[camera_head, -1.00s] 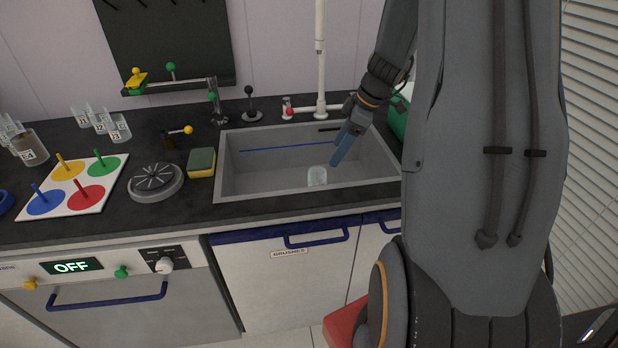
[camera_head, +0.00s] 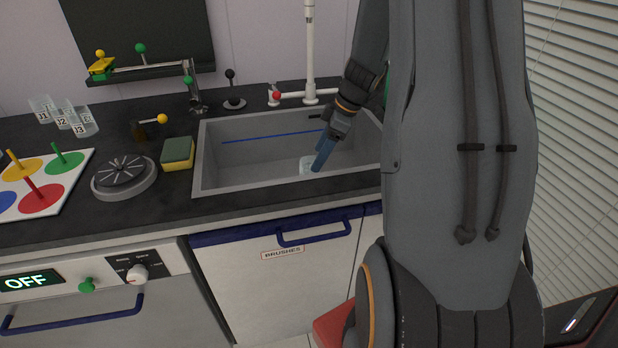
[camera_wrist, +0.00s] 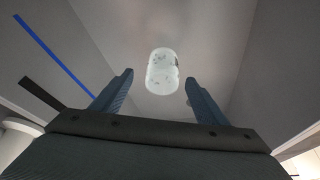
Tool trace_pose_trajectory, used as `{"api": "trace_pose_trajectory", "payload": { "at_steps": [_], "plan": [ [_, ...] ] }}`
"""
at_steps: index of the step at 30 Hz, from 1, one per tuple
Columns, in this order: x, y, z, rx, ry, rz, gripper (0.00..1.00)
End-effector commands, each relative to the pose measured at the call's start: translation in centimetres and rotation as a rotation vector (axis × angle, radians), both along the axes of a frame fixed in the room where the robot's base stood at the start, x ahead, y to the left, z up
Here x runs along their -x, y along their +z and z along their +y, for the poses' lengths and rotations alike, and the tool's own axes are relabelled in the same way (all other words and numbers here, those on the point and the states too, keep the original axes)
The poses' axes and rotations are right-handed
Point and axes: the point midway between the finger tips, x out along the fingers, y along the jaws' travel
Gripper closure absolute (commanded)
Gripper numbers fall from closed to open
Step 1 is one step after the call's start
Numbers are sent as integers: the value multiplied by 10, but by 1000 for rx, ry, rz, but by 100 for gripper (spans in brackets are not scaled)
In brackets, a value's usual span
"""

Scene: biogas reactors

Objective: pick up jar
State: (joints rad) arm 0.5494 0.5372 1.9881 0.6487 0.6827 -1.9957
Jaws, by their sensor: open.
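A clear, whitish jar (camera_wrist: 162,72) stands in the sink. In the wrist view it lies ahead of and between my two blue fingers, apart from both. In the head view only part of the jar (camera_head: 306,163) shows, with my gripper (camera_head: 320,160) partly in front of it on the right. In the wrist view my gripper (camera_wrist: 158,88) is open with nothing between its fingers. Other jars (camera_head: 66,118), labelled J1, J2 and J3, stand on the counter at left.
The grey sink (camera_head: 240,184) has raised walls around the jar. A white tap (camera_head: 309,60) rises behind it. A green and yellow sponge (camera_head: 178,152), a round black-topped device (camera_head: 124,175) and a peg board (camera_head: 70,188) lie left of the sink.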

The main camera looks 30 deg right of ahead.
Motion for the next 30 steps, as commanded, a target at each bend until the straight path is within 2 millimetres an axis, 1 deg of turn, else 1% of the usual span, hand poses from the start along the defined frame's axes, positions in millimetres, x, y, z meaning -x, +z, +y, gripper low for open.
{"api": "trace_pose_trajectory", "payload": {
  "at_steps": [3, 8, 12, 15, 19, 25, 26, 30],
  "plan": [
    [-2, -12, 5, -2, 0, 3, 33],
    [-4, -26, 12, -2, 1, 4, 33],
    [-8, -44, 22, -2, 0, 4, 33],
    [-11, -55, 25, -2, 0, 3, 33],
    [-13, -61, 26, 1, -1, 1, 33],
    [-13, -61, 26, 1, -1, 1, 33],
    [-13, -61, 26, 1, -1, 1, 36],
    [-13, -61, 26, 1, -1, 1, 60]
  ]
}}
